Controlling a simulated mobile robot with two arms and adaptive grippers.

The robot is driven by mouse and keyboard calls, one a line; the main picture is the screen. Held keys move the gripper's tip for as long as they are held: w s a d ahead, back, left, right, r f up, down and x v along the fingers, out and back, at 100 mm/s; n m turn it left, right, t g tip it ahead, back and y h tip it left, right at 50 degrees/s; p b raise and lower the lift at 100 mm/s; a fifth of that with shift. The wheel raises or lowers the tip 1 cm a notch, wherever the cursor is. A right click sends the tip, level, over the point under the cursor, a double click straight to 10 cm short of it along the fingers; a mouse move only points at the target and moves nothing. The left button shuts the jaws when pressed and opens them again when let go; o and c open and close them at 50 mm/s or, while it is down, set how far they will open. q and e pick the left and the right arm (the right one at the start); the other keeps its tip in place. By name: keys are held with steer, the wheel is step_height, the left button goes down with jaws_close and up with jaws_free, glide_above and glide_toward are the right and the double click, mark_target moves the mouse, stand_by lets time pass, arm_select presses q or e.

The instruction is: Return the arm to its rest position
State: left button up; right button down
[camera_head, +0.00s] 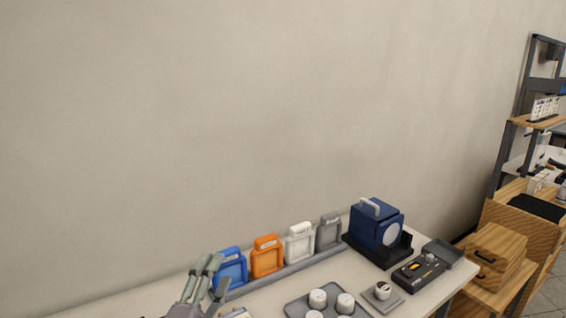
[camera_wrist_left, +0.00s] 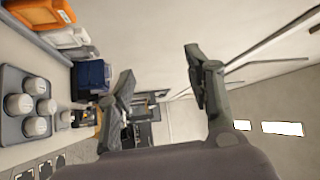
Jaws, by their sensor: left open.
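My left gripper (camera_head: 205,277) shows at the bottom left of the head view, in front of the blue canister at the table's left part. Its fingers are apart. In the left wrist view the two fingers of the left gripper (camera_wrist_left: 160,85) are spread wide with nothing between them. The wrist view is turned on its side, with the table at its left. My right gripper is not in view.
A white table (camera_head: 345,275) carries blue, orange (camera_head: 266,256), white (camera_head: 299,243) and grey canisters in a rail, a blue machine (camera_head: 377,224), and a grey tray (camera_head: 294,308) with several white cups. A wooden drawer box (camera_head: 497,252) and shelf stand at right.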

arm_select(q)
steer(key=s+a+f+n+g+y, duration=0.3)
steer(key=s+f+n+g, duration=0.15)
steer(key=f, duration=0.45)
steer(key=s+a+f+n+g+y, duration=0.2)
steer(key=s+a+f+n+g, duration=0.15)
steer(key=s+f+n, duration=0.35)
steer(key=s+a+f+n+g, duration=0.1)
steer(key=s+f+n+g, duration=0.1)
steer(key=s+f+g, duration=0.35)
steer(key=s+f+n+g, duration=0.25)
steer(key=s+f, duration=0.35)
steer(key=s, duration=0.5)
step_height(320, 180, down, 34)
steer(key=g+b, duration=0.1)
steer(key=b, duration=0.9)
steer(key=s+a+f+b, duration=0.1)
steer(key=s+f+b, duration=0.4)
steer(key=s+f, duration=0.4)
steer(key=s+a+f+g+b, duration=0.1)
steer(key=s+f+b, duration=0.4)
steer(key=f, duration=1.5)
steer(key=s+a, duration=0.1)
steer(key=s, duration=0.3)
steer(key=shift+s, duration=0.3)
